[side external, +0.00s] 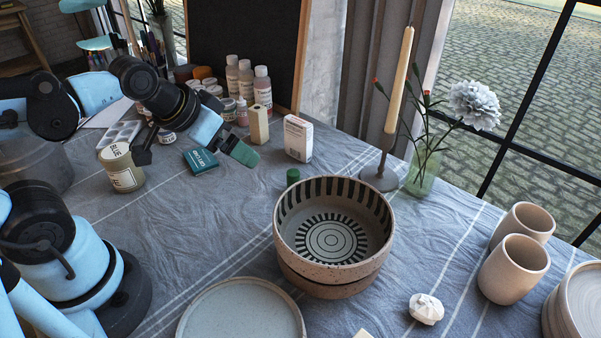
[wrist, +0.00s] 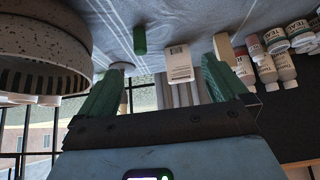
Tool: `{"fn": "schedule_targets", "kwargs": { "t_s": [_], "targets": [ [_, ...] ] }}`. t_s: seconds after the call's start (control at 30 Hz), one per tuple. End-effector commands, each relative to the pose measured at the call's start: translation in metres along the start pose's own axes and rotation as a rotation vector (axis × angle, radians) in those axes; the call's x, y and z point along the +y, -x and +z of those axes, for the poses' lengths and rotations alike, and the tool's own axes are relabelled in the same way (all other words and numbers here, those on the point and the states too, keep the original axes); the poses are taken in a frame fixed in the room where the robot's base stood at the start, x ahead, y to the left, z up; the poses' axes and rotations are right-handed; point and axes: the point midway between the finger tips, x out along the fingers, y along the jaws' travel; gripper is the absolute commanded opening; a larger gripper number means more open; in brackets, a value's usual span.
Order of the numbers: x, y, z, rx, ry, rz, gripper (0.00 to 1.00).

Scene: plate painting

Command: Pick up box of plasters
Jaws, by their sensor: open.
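The box of plasters appears to be the small white box with reddish print (side external: 298,138), upright on the cloth behind the bowls in the side view. In the wrist view a white box with a barcode (wrist: 179,63) shows between the fingertips but beyond them. My gripper (wrist: 160,85) is open and empty, its green fingers spread wide. In the side view my gripper (side external: 222,140) is above the table, left of the white box and apart from it. One green fingertip points toward the box; the other finger is unclear there.
A small green cylinder (side external: 293,176) stands just in front of the box. Stacked speckled bowls (side external: 290,262) are nearer. A beige block (side external: 259,124) and paint bottles (side external: 262,88) stand left of it. A candle holder (side external: 380,177) and flower vase (side external: 420,178) stand right.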

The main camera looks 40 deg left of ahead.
Motion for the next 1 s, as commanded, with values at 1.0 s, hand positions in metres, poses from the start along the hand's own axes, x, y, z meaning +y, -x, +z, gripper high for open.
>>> {"fn": "schedule_targets", "kwargs": {
  "t_s": [1.0],
  "targets": [
    [-0.026,-0.076,-0.069,0.547,0.031,-0.038,1.00]
  ]
}}
